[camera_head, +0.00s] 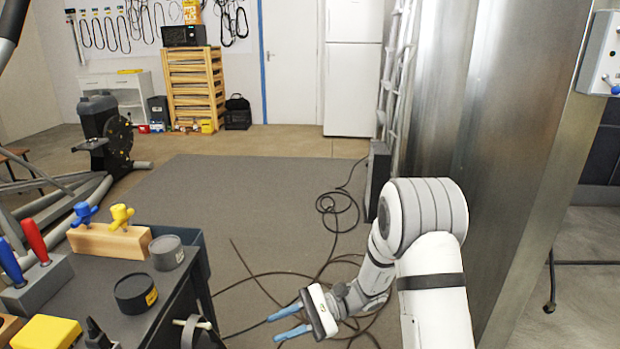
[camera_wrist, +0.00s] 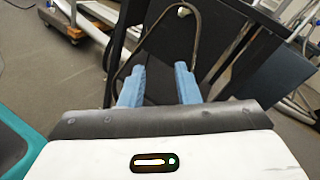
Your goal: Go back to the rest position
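My gripper (camera_head: 287,326) is in the lower middle of the head view, above the floor and to the right of the dark workbench. Its two blue fingers are apart with nothing between them. In the wrist view the same open gripper (camera_wrist: 158,86) points toward dark panels and a bent metal tube. My white arm is bent and reaches left from the lower right of the head view.
The bench (camera_head: 105,297) at the lower left holds a wooden block (camera_head: 108,241) with blue and yellow knobs, two dark round containers and a yellow box (camera_head: 47,332). Loose cables (camera_head: 335,215) lie on the grey floor mat (camera_head: 215,190). A metal partition (camera_head: 520,150) stands right.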

